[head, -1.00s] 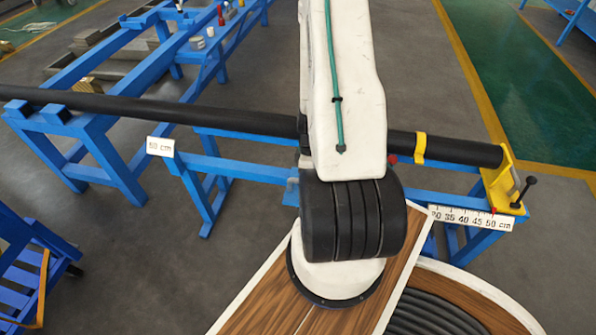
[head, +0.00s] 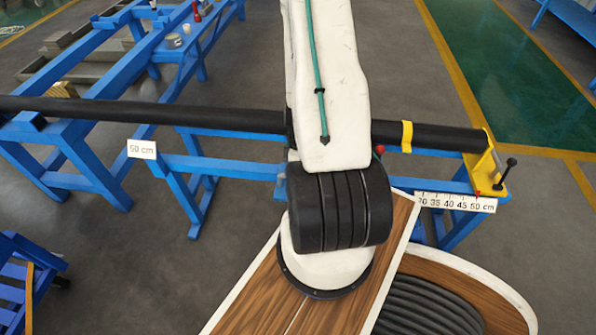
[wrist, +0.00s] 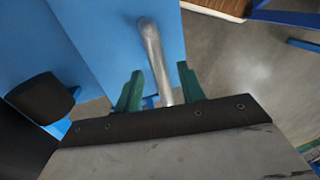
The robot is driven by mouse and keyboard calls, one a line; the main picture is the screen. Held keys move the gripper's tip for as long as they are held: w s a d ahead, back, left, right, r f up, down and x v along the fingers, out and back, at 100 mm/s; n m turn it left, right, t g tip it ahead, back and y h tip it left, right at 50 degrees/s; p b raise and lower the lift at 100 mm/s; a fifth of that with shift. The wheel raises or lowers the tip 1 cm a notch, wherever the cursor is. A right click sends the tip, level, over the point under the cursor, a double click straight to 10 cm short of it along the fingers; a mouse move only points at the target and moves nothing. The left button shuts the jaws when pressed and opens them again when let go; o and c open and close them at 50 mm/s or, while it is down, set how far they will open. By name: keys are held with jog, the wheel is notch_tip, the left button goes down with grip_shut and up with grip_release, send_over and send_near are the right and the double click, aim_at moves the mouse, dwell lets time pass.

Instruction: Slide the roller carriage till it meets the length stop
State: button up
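The length stop, a yellow bracket with a black-knobbed lever (head: 483,172), stands at the right end of the long black pipe (head: 440,137). A red pointer sits near the 50 mark of its scale. The roller carriage is mostly hidden behind my arm in the head view; I cannot tell its outline. A red knob (head: 380,150) shows just right of my arm. In the wrist view, my gripper (wrist: 160,70) has green fingers, apart, on either side of a grey metal bar (wrist: 152,45) before a blue panel (wrist: 110,30). Narrow gaps show beside the bar. Contact is not visible.
The pipe crosses blue stands, with a yellow band (head: 407,137) near its right end. A "50 cm" sign (head: 142,149) marks the left of a blue rail (head: 215,168). My wooden-topped base and a coiled black hose (head: 430,305) fill the lower right. A blue cart (head: 25,280) stands lower left.

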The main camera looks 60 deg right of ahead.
notch_tip(320, 180, up, 7)
jog(key=d, duration=0.1)
jog(key=shift+w+d+r, duration=0.15)
jog(key=shift+w+r, duration=0.05)
jog(key=shift+w, duration=0.1)
